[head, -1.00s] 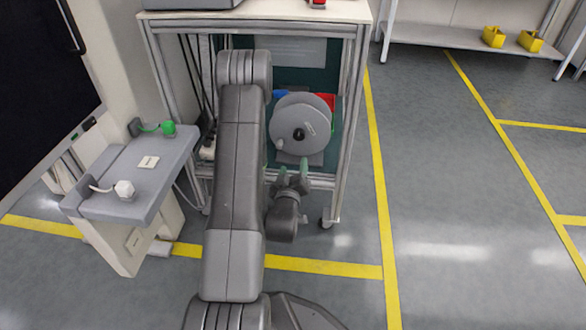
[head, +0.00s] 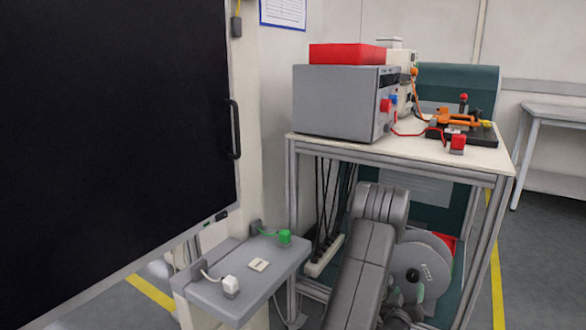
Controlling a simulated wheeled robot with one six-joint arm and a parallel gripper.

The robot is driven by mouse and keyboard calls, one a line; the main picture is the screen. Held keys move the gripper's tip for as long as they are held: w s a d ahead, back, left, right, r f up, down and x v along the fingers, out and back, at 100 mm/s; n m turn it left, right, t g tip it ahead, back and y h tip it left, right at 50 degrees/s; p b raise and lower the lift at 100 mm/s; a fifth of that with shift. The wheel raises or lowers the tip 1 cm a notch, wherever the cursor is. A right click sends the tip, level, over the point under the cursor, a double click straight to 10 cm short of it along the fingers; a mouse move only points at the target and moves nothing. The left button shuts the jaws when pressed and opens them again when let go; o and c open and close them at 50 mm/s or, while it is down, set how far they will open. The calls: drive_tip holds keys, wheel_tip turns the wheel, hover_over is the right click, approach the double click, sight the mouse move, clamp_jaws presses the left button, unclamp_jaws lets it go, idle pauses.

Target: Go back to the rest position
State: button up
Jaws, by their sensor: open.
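My arm reaches forward from the bottom edge, low in front of the trolley. Whether the fingers touch the reel cannot be told. My arm covers the reel's left edge.
The trolley (head: 470,152) carries a grey instrument (head: 335,103), a red box (head: 346,54) and an orange fixture (head: 460,118). A small grey side shelf (head: 262,283) with white and green plugs stands left. A large black screen (head: 110,130) fills the left. Floor is free at right.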

sight(412, 278)
drive_tip(key=b+x, duration=0.1)
drive_tip(key=x, duration=0.4)
idle(0.3)
drive_tip(key=p+v, duration=0.3)
drive_tip(key=v, duration=1.1)
drive_tip(key=b+x, duration=0.3)
drive_tip(key=x, duration=1.1)
drive_tip(key=m, duration=0.4)
drive_tip(key=shift+m, duration=0.3)
drive_tip(key=m, duration=0.4)
drive_tip(key=shift+m, duration=0.3)
drive_tip(key=m, duration=0.4)
drive_tip(key=shift+m, duration=2.4)
